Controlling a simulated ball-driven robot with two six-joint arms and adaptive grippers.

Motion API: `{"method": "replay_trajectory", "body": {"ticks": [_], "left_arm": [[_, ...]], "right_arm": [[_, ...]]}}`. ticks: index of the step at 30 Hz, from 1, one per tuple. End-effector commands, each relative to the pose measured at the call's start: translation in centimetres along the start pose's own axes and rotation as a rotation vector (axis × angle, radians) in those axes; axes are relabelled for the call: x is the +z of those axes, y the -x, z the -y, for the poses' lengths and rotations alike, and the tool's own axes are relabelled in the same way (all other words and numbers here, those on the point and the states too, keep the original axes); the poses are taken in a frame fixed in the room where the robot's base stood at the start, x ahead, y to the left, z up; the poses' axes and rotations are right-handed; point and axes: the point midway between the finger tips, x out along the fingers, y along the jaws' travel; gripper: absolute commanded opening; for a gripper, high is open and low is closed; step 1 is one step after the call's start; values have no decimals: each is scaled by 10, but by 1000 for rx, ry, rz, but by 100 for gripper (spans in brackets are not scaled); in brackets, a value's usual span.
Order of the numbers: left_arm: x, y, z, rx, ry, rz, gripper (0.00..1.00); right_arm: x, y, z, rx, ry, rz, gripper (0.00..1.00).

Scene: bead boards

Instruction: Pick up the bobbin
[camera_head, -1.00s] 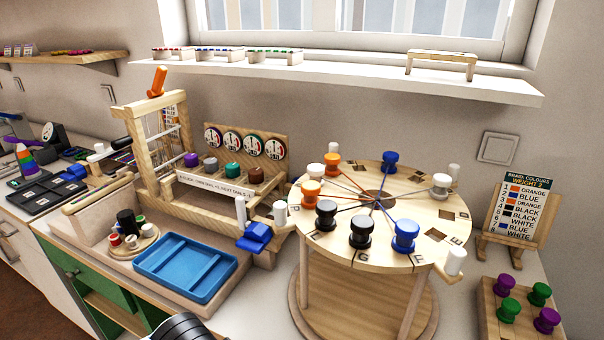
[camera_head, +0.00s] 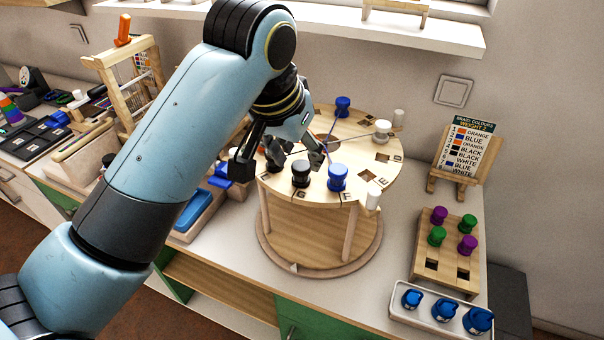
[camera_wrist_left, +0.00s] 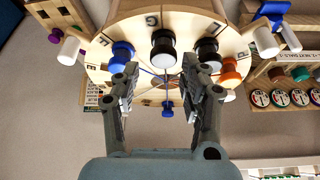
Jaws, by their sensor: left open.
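Several bobbins stand around the rim of a round wooden braiding disc (camera_head: 378,190). A black bobbin (camera_head: 300,173) stands at the slot marked G, with a blue bobbin (camera_head: 337,177) to its right. My left gripper (camera_head: 278,160) is open above the disc's near left side, with nothing seen held. In the left wrist view the black bobbin (camera_wrist_left: 163,48) shows between and beyond the fingertips (camera_wrist_left: 157,65). A second black bobbin (camera_wrist_left: 206,48) and an orange one (camera_wrist_left: 231,73) stand to its right there. My left arm hides much of the disc's left side. My right gripper is out of view.
A blue bobbin (camera_head: 342,105) and a white one (camera_head: 382,130) stand farther back on the disc. A wooden block (camera_head: 447,262) holds green and purple bobbins at right. A white tray (camera_head: 396,308) holds blue items. A colour card (camera_head: 468,150) stands behind.

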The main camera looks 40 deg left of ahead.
Motion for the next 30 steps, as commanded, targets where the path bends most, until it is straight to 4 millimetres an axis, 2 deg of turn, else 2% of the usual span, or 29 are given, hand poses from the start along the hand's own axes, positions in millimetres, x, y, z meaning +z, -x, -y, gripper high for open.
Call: {"method": "replay_trajectory", "body": {"ticks": [4, 9, 16, 26, 30], "left_arm": [[1, -22, 3, -2, 0, 7, 44], [1, -43, 3, 0, 0, 3, 44], [0, -45, 3, 0, 0, 1, 44], [1, -45, 3, 0, 0, 2, 2], [1, -45, 3, 0, 0, 2, 0]], "right_arm": [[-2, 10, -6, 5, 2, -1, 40], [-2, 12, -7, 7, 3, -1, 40], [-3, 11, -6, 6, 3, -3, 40], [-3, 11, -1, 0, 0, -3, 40], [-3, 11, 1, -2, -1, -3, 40]]}}
